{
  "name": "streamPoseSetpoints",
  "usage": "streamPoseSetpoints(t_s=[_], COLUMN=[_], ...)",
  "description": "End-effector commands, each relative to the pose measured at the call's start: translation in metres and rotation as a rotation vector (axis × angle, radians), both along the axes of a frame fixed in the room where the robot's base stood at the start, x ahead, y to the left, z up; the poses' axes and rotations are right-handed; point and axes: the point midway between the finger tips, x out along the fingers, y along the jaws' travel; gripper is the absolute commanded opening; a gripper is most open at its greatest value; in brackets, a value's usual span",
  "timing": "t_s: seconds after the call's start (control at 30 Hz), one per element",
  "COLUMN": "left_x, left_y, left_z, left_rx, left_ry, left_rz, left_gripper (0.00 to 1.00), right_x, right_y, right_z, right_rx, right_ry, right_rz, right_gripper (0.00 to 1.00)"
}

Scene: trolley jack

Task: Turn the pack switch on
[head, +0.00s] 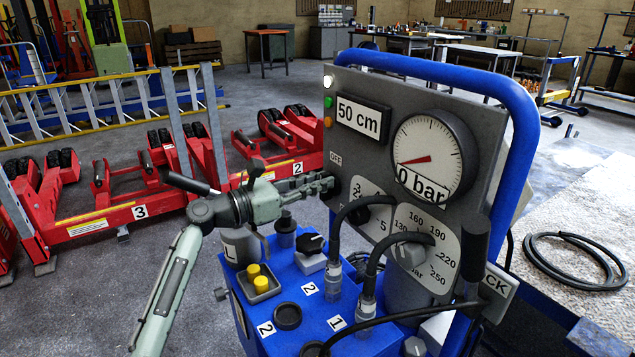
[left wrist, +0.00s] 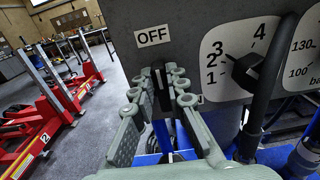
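The control panel (head: 365,95) stands on a blue cart. The pack switch (left wrist: 158,74) is a small dark knob under the OFF label (left wrist: 153,36), low on the panel's left side. My left gripper (head: 325,184) reaches it from the left in the head view. In the left wrist view its two fingers (left wrist: 163,82) lie close on both sides of the knob, with a narrow gap between them. The fingertips hide part of the knob. The display reads 50 cm and the gauge (head: 432,158) reads about 0 bar. My right gripper is in neither view.
To the right are a 1-to-5 selector knob (head: 356,213) and a pressure knob (head: 411,254), with dark hoses (head: 336,240) in front. Red jacks (head: 110,195) stand behind at left.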

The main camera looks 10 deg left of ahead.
Motion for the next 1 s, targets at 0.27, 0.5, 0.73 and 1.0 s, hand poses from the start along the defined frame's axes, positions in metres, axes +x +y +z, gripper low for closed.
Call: streamPoseSetpoints(t_s=[0.27,0.5,0.73,1.0], left_x=[-0.0004,-0.0013,-0.0035,-0.0065], left_y=[-0.0001,-0.001,-0.0032,-0.0062], left_z=[-0.0002,-0.0004,-0.0016,-0.004], left_rx=[0.005,0.055,0.174,0.356], left_ry=[-0.004,-0.054,-0.17,-0.352], left_rz=[0.0,0.0,-0.001,-0.001], left_gripper=[0.0,0.0,0.0,0.0], right_x=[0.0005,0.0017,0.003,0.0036], right_y=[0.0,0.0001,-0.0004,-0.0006], right_z=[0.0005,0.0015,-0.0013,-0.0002], right_rx=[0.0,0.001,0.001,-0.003], right_ry=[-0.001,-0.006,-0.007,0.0], right_rz=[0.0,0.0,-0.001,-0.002], right_gripper=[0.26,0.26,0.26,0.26])
